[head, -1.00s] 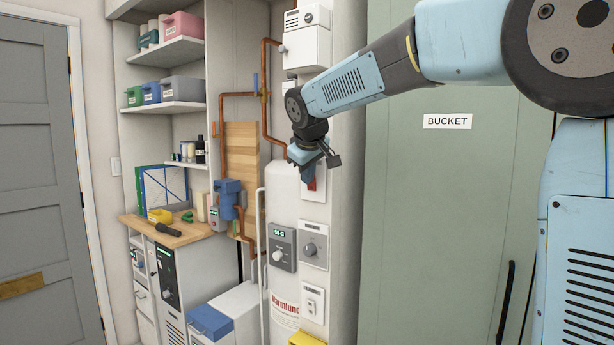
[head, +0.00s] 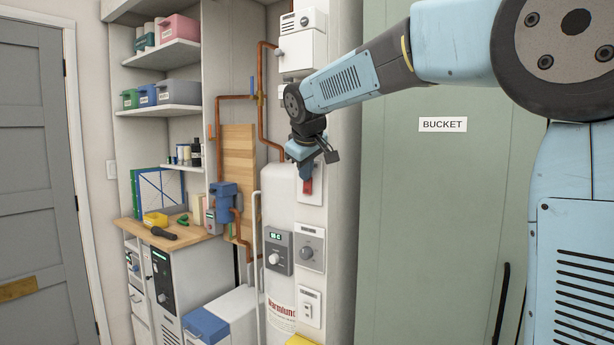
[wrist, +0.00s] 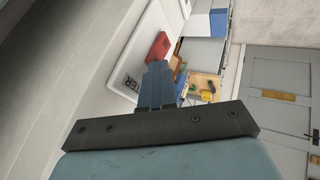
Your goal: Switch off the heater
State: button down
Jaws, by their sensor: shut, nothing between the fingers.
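The heater is a white upright tank (head: 280,215) marked "Warmlund". A grey control panel (head: 279,254) with a small lit display and a knob is on its front. A red switch (head: 309,186) sits on a white wall plate above and to the right of that panel. In the wrist view the red switch (wrist: 159,47) lies just beyond my fingertips, and the plate's lettering (wrist: 131,84) ends in "TER". My gripper (head: 306,171) is shut and empty, right at the switch. I cannot tell whether it touches it. The fingers also show in the wrist view (wrist: 158,83).
The green "BUCKET" cabinet (head: 440,220) stands right. A wooden counter (head: 170,236) is at left.

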jog(key=shift+r, duration=0.2)
jog(key=a+v, duration=0.1)
jog(key=v, duration=1.1)
jog(key=shift+s+a+f, duration=0.1)
jog(key=shift+a, duration=0.05)
dwell(0.4)
jog(key=s+d+f+m+g, duration=0.1)
jog(key=s+d+f+m, duration=0.3)
jog(key=s+d+f, duration=0.6)
jog(key=s+d+f+m+g, duration=0.1)
jog(key=s+d+f+m, duration=0.4)
jog(key=s+d+f, duration=0.6)
jog(key=s+f, duration=0.4)
jog(key=s, duration=0.2)
jog(key=shift+s+f, duration=0.3)
